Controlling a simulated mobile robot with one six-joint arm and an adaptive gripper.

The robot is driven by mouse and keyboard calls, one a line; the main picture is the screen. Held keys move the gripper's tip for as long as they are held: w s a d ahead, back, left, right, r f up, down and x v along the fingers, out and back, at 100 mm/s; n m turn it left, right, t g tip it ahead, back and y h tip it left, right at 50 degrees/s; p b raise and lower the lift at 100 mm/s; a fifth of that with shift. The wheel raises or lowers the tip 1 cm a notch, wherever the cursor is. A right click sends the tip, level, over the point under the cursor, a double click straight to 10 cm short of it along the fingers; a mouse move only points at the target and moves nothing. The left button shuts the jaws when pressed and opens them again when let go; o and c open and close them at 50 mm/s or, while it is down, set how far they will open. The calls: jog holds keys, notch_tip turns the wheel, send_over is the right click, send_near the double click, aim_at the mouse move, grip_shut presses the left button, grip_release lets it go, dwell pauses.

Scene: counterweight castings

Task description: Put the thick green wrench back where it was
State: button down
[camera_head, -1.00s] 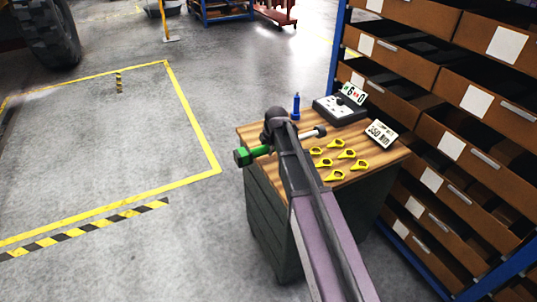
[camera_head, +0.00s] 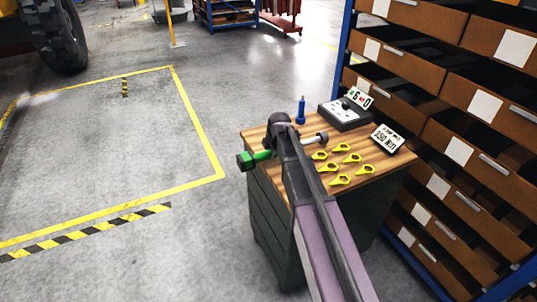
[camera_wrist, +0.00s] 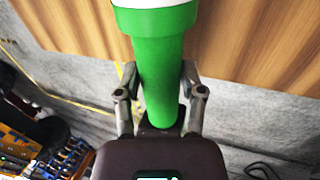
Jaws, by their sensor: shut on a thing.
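The thick green wrench (camera_head: 256,158) shows in the head view at the left edge of the wooden bench top (camera_head: 372,167), its green end sticking out to the left. A pale shaft with a dark round end (camera_head: 317,137) shows on the other side of my arm and seems to be part of it. In the wrist view the green handle (camera_wrist: 163,65) runs between the fingers of my gripper (camera_wrist: 160,95), which is shut on it. The arm hides the wrench's middle in the head view. I cannot tell whether the wrench touches the bench.
Several yellow ring-shaped pieces (camera_head: 340,180) lie on the bench. A shelf of brown bins (camera_head: 470,150) is close on the right.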

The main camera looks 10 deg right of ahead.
jog(key=shift+f+b, duration=0.45)
jog(key=shift+f, duration=0.3)
jog(key=shift+f, duration=0.1)
jog(key=shift+c, duration=1)
grip_release()
jog(key=p+v, duration=1.1)
jog(key=v, duration=0.1)
jog(key=shift+s, duration=0.1)
dwell(0.4)
